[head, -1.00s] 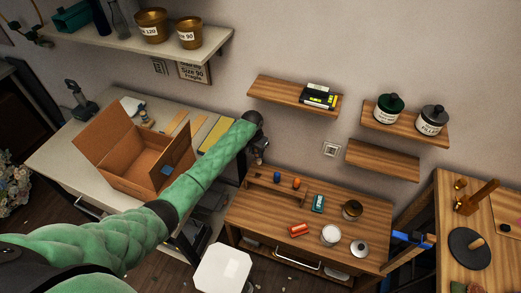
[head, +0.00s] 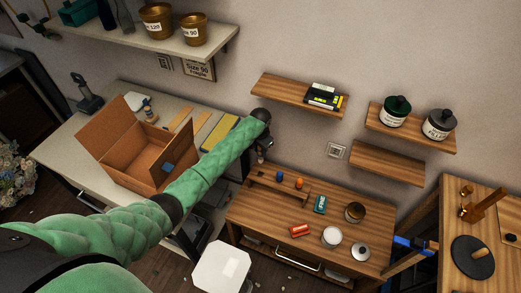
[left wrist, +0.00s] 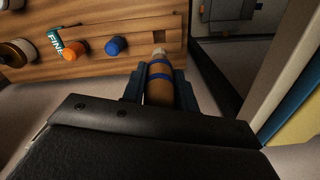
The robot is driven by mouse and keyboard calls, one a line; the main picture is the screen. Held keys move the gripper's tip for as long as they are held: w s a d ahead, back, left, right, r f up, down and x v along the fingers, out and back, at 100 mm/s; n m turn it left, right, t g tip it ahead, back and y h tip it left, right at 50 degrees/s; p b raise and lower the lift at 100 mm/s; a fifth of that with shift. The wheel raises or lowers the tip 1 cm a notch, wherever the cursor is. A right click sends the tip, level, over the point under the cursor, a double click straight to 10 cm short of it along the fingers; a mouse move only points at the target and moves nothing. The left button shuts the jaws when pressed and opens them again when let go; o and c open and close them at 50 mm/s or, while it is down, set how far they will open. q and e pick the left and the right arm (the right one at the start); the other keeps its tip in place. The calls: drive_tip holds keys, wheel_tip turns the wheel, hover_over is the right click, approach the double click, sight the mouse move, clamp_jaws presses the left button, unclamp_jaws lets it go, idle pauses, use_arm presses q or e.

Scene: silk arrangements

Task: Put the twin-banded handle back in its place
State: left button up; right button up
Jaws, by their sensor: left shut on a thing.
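My left gripper (left wrist: 158,88) is shut on the twin-banded handle (left wrist: 158,84), a tan handle with two blue bands, its pale end pointing away in the left wrist view. The rack (left wrist: 133,14) also shows in the left wrist view. It holds a blue handle (left wrist: 116,46) and an orange handle (left wrist: 76,51). A dark square opening (left wrist: 159,36) in it lies just beyond the held handle's end. I cannot tell whether they touch.
The rack stands at the back of a wooden bench (head: 270,220) with a teal box (head: 320,204), a red item (head: 300,230) and jars. An open cardboard box (head: 117,160) is on the left table. Wall shelves (head: 275,88) hang above the bench.

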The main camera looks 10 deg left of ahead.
sight(260, 163)
use_arm(q)
drive_tip(key=shift+f, duration=0.1)
drive_tip(key=shift+f+b, duration=1.05)
drive_tip(key=shift+f, duration=1.05)
drive_tip(key=shift+f+b, duration=0.5)
drive_tip(key=shift+f, duration=0.8)
drive_tip(key=shift+f+p, duration=0.2)
drive_tip(key=shift+p, duration=0.15)
drive_tip(key=shift+f, duration=0.1)
